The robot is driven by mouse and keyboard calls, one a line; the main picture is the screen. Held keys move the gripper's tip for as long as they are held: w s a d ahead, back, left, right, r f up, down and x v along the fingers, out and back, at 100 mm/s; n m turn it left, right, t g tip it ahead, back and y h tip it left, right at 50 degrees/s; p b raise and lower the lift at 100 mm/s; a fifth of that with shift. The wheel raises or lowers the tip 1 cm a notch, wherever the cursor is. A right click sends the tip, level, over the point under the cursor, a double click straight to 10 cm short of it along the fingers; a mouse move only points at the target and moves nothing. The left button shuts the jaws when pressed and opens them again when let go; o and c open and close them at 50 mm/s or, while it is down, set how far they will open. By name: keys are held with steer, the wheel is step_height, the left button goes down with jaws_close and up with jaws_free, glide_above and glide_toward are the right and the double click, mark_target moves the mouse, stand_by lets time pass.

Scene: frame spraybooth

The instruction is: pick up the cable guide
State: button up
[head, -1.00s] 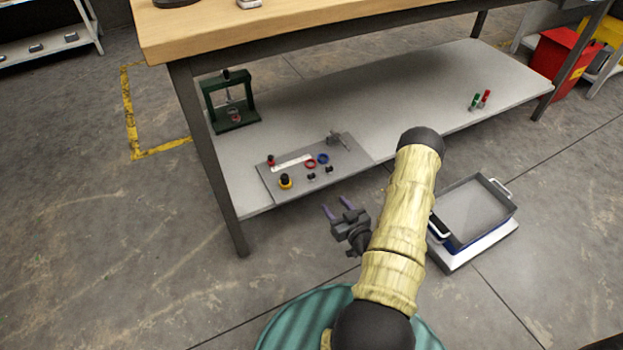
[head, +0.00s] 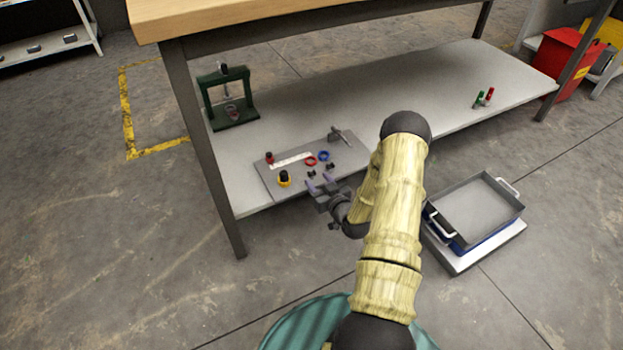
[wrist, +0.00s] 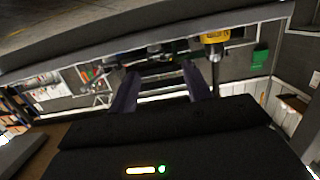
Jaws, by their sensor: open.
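Two small black pieces, (head: 312,174) and (head: 330,166), lie near the front of a grey board (head: 268,183) on the lower shelf. One may be the cable guide, but they are too small to tell. My gripper (head: 320,183) is open and empty at the board's front edge, its purple fingertips just in front of these pieces. In the wrist view, which looks upside down, the open fingers (wrist: 160,84) point toward dark small parts that I cannot tell apart.
The board also carries a yellow-and-black knob (head: 284,179), a red knob (head: 269,158), a white strip (head: 292,161), a red ring (head: 310,161), a blue ring (head: 323,155) and a grey fixture (head: 340,135). A green press (head: 229,98) stands behind. The table leg (head: 205,150) is left.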

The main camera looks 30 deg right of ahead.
mark_target(313, 174)
steer(key=shift+w, duration=0.45)
steer(key=shift+w+f+b, duration=0.3)
steer(key=shift+w+b, duration=0.2)
steer(key=shift+b, duration=0.1)
steer(key=w+b, duration=0.3)
steer(key=shift+w+f, duration=0.3)
steer(key=shift+w, duration=0.25)
steer(key=shift+d+r, duration=0.1)
steer(key=shift+d, duration=0.1)
steer(key=c, duration=1)
